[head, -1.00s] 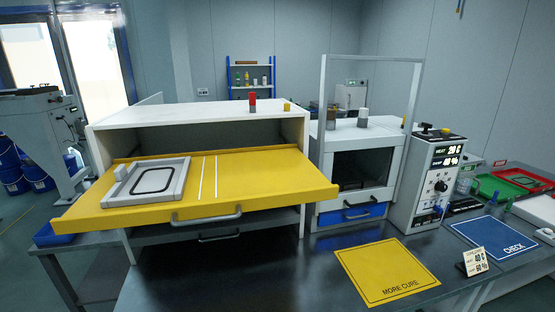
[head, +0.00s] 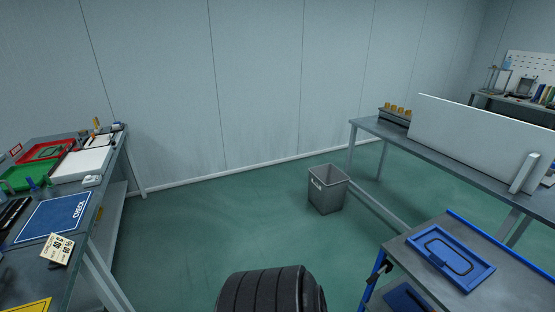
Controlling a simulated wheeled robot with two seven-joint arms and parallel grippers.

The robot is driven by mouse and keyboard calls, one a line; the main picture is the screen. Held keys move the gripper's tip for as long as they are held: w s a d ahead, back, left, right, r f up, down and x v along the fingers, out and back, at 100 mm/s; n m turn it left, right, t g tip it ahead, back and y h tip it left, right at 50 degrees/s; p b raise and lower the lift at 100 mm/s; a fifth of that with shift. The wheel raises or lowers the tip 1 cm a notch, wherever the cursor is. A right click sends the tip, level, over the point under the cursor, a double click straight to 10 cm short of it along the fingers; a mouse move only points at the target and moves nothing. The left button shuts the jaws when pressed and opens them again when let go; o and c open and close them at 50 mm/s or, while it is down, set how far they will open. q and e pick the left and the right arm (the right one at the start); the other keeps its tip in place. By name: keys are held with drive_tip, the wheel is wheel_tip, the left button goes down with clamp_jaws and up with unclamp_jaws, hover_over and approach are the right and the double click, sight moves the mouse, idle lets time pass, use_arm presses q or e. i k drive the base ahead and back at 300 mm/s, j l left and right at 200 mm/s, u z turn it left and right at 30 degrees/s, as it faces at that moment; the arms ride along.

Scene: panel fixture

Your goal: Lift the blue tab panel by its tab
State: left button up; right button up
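A blue panel (head: 452,257) lies flat on the grey top of a cart at the lower right of the head view. It has a raised rim and a dark rounded loop on its face. A small raised blue piece shows near its left side, but I cannot tell clearly whether it is the tab. Neither of my grippers is in view.
The cart (head: 508,285) has a blue edge strip. A table (head: 436,142) with an upright white board (head: 480,130) stands behind it. A grey bin (head: 327,192) is on the open green floor. The bench (head: 92,215) with the blue CHECK mat (head: 52,217) is at left.

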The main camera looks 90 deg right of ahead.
sight(460, 265)
drive_tip(key=z, duration=4.3)
drive_tip(key=i+j+z, duration=0.1)
drive_tip(key=j+z, duration=0.45)
drive_tip(key=j, duration=0.15)
drive_tip(key=i, duration=0.05)
